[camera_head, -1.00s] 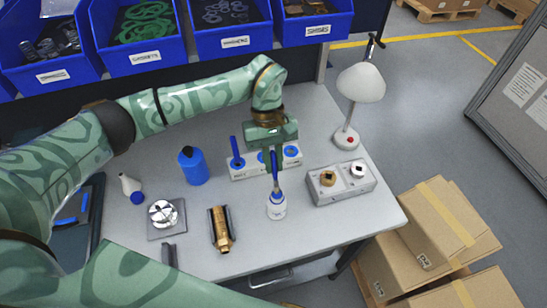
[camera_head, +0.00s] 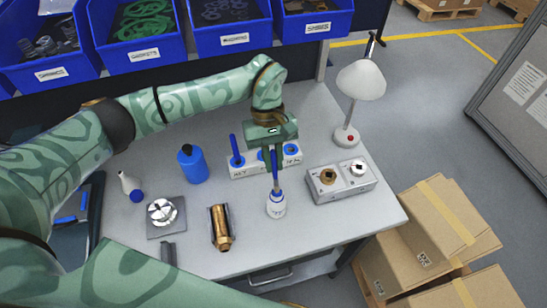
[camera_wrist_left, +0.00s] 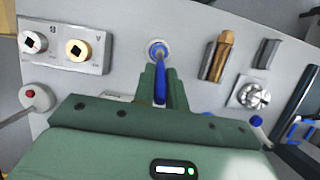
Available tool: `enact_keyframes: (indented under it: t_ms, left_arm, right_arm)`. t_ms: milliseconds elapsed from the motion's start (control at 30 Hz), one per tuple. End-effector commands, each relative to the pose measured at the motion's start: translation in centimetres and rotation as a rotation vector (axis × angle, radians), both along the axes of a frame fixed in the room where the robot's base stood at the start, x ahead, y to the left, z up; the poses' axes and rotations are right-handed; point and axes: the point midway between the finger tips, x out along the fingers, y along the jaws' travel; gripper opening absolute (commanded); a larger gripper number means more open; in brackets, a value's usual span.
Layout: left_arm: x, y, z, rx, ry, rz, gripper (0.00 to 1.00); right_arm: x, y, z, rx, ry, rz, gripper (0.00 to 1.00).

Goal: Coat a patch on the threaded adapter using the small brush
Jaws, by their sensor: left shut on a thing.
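My left gripper (camera_head: 275,166) is shut on the blue handle of the small brush (camera_head: 275,182). The brush points down at the mouth of a small white jar (camera_head: 276,208), and its tip is hidden there. In the left wrist view the blue handle (camera_wrist_left: 160,88) sits between the fingers, in line with the jar (camera_wrist_left: 156,46). A long brass piece, seemingly the threaded adapter (camera_head: 221,230), lies in a dark cradle left of the jar; it also shows in the left wrist view (camera_wrist_left: 222,50). My right gripper is not in view.
A white rack (camera_head: 242,172) stands behind the jar and a grey two-socket block (camera_head: 342,190) to its right. A lamp (camera_head: 346,135), a blue bottle (camera_head: 193,166) and a chuck on a plate (camera_head: 162,212) stand around. The table (camera_head: 300,240) is clear in front of the jar.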

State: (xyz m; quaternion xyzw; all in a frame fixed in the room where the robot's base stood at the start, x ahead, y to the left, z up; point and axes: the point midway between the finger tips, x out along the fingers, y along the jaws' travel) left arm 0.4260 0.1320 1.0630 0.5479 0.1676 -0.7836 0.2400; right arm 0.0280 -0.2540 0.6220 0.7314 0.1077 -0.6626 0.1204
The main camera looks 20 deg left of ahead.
Motion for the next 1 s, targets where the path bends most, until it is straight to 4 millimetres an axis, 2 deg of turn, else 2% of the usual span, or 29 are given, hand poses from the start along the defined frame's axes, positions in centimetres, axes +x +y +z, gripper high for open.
enact_keyframes:
  t_ms: [1000]
  left_arm:
    - [0.0, 0.03, -0.77, 0.001, 0.0, 0.0, 0.0]
  right_arm:
    - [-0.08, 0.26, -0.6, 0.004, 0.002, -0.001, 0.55]
